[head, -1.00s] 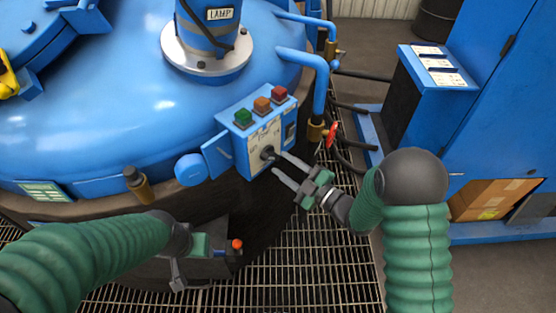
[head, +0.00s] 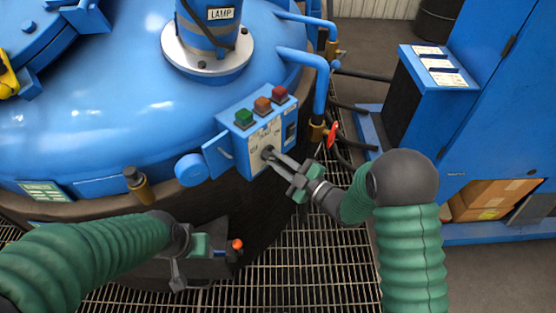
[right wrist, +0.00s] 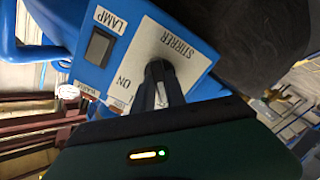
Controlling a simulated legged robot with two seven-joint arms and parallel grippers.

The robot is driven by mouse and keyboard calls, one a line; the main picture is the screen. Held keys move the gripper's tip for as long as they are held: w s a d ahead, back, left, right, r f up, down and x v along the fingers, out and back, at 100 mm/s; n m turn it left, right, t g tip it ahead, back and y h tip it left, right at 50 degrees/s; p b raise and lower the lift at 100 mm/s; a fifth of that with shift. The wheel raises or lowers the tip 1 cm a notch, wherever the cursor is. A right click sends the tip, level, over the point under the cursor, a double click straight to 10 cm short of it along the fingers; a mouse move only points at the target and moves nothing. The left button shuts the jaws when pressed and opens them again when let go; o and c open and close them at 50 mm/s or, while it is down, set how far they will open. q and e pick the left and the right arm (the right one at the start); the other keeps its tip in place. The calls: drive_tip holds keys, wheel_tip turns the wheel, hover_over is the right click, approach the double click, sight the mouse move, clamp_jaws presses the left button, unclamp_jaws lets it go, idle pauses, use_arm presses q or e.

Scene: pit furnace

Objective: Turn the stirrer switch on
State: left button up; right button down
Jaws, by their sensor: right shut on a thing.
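The stirrer switch (head: 267,153) is a black knob on the front of a blue control box (head: 240,157) on the side of the blue furnace vessel. My right gripper (head: 274,158) is shut on the switch knob, with its fingertips at the panel. In the right wrist view the dark fingers (right wrist: 158,82) close around the black knob, beside the words STIRRER and ON on the white label (right wrist: 155,55); they hide most of the knob. My left gripper (head: 176,275) hangs low at the left, apart from the box; its fingers are too unclear to judge.
Green, orange and red buttons (head: 262,105) sit on top of the box. A red valve handle (head: 332,134) and blue pipe (head: 320,85) stand right of it. A blue cabinet (head: 500,110) is at the right. Metal grating (head: 300,255) lies below.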

drive_tip(key=shift+m, duration=0.4)
drive_tip(key=m+p, duration=0.1)
drive_tip(key=m, duration=0.2)
drive_tip(key=shift+r+m, duration=0.1)
drive_tip(key=shift+m, duration=0.3)
drive_tip(key=m+p, duration=0.2)
drive_tip(key=m, duration=0.2)
drive_tip(key=shift+d, duration=0.1)
drive_tip(key=shift+w+d+m+p, duration=0.1)
drive_tip(key=shift+m+p, duration=0.65)
drive_tip(key=shift+m, duration=1.55)
drive_tip(key=shift+w+m+p, duration=0.1)
drive_tip(key=shift+m+p, duration=0.65)
drive_tip(key=shift+m, duration=1.55)
drive_tip(key=c, duration=1.4)
unclamp_jaws()
drive_tip(key=shift+o, duration=0.2)
